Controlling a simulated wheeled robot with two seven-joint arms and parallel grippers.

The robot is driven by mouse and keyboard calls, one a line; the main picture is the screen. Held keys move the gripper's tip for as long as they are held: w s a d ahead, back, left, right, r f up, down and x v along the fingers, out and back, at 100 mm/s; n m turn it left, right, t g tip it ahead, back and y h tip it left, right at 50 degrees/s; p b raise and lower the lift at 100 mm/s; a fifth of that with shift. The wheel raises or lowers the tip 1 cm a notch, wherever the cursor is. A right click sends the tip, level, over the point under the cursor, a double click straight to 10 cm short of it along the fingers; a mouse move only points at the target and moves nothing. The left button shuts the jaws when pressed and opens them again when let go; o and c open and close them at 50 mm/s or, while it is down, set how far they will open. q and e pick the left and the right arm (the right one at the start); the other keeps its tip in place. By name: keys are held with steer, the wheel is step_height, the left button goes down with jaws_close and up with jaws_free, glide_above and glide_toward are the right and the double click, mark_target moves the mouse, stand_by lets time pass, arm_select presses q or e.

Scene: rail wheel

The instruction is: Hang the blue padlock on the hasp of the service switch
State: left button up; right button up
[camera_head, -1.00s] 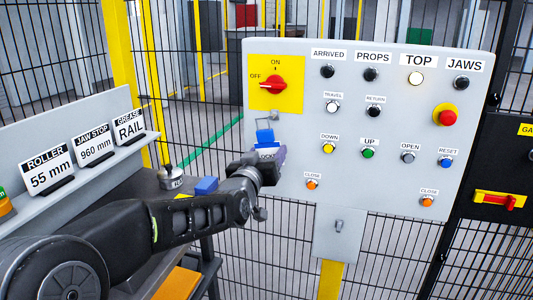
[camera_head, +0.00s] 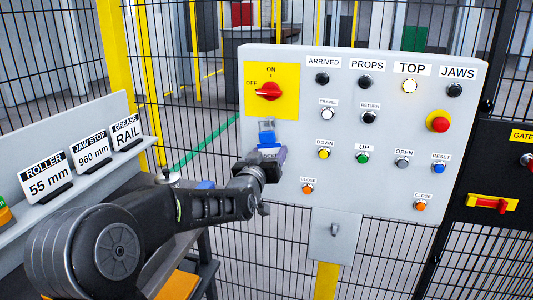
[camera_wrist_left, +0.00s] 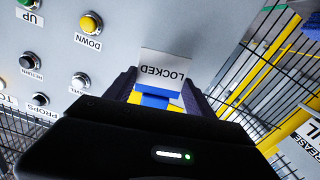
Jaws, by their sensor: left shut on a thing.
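The blue padlock (camera_head: 267,138) is in my left gripper (camera_head: 270,158), upright in front of the grey panel, just below the service switch. The switch is a yellow plate (camera_head: 287,105) with a red knob (camera_head: 269,91) whose handle lies sideways, towards OFF. The padlock's shackle points up at the plate's lower edge. The hasp is hard to make out behind it, and I cannot tell whether the shackle passes through it. In the left wrist view, the fingers are shut around the blue body (camera_wrist_left: 154,100), with a white LOCKED label (camera_wrist_left: 163,66) beyond it.
The panel (camera_head: 340,190) carries several buttons; the yellow DOWN button (camera_head: 323,154) is to the right of my gripper. A shelf with label cards (camera_head: 48,178) stands at the left. Mesh fence surrounds the panel. A black box with a red handle (camera_head: 489,203) is at the right.

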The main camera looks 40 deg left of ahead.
mark_target(270, 156)
arm_select(q)
steer(key=shift+p+x, duration=1)
steer(key=shift+x, duration=0.7)
steer(key=shift+w+a+f+b, duration=0.1)
steer(key=shift+w+f+b, duration=0.05)
steer(key=shift+f+b, duration=0.45)
steer(key=shift+w+a+b, duration=0.1)
steer(key=shift+w+b, duration=0.25)
steer(key=shift+b, duration=0.4)
steer(key=shift+f, duration=0.1)
steer(key=o, duration=1.5)
